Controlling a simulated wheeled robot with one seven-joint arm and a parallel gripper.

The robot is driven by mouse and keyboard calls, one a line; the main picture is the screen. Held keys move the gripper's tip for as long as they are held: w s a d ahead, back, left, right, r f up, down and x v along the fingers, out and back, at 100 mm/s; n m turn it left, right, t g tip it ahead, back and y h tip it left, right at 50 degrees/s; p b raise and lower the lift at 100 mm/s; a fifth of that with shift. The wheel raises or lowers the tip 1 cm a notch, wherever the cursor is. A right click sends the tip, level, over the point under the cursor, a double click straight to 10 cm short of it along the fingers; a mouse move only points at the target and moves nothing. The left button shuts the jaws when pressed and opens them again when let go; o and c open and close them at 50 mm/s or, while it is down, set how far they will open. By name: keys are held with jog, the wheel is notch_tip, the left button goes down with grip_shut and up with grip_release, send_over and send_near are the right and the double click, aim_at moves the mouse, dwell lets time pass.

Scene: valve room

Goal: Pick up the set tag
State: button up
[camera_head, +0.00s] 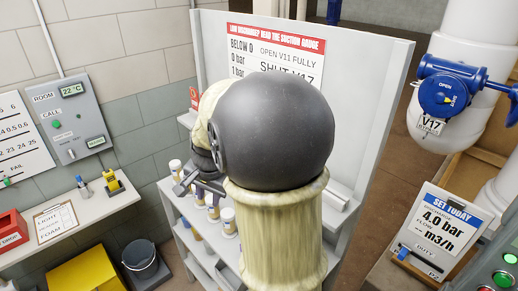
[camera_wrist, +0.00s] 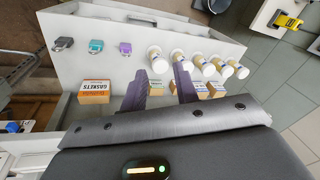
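I cannot make out with certainty which thing is the set tag. A white board (camera_head: 437,232) headed "SET TODAY", reading "4.0 bar" with a blank before "m3/h", stands at the lower right of the head view. My gripper (camera_wrist: 160,70) is open in the wrist view, its two dark fingers apart with nothing held between them. Its fingers point towards a row of white-capped jars (camera_wrist: 182,58) on the shelf unit. In the head view my gripper (camera_head: 196,178) is partly hidden behind my arm, left of and far from the board.
Dark, teal and purple padlock-like things (camera_wrist: 96,46) sit beside the jars. A gaskets box (camera_wrist: 95,91) lies on a lower shelf. Blue valve V17 (camera_head: 445,95) is at the right. A bucket (camera_head: 140,258) and yellow box (camera_head: 88,272) stand at the lower left.

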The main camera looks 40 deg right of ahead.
jog(key=w+d+r+m+t, duration=0.1)
jog(key=d+r+m, duration=0.7)
jog(key=d+m, duration=0.3)
jog(key=w+d+r+m+b, duration=0.1)
jog(key=d+r+m, duration=0.8)
jog(key=d+m, duration=0.3)
jog(key=shift+w+d+r+t, duration=0.25)
jog(key=shift+w+d+t, duration=0.15)
jog(key=shift+d, duration=0.6)
jog(key=p+x, duration=0.1)
jog(key=x, duration=1.1)
jog(key=shift+a+f+p, duration=0.15)
jog(key=shift+p, duration=0.25)
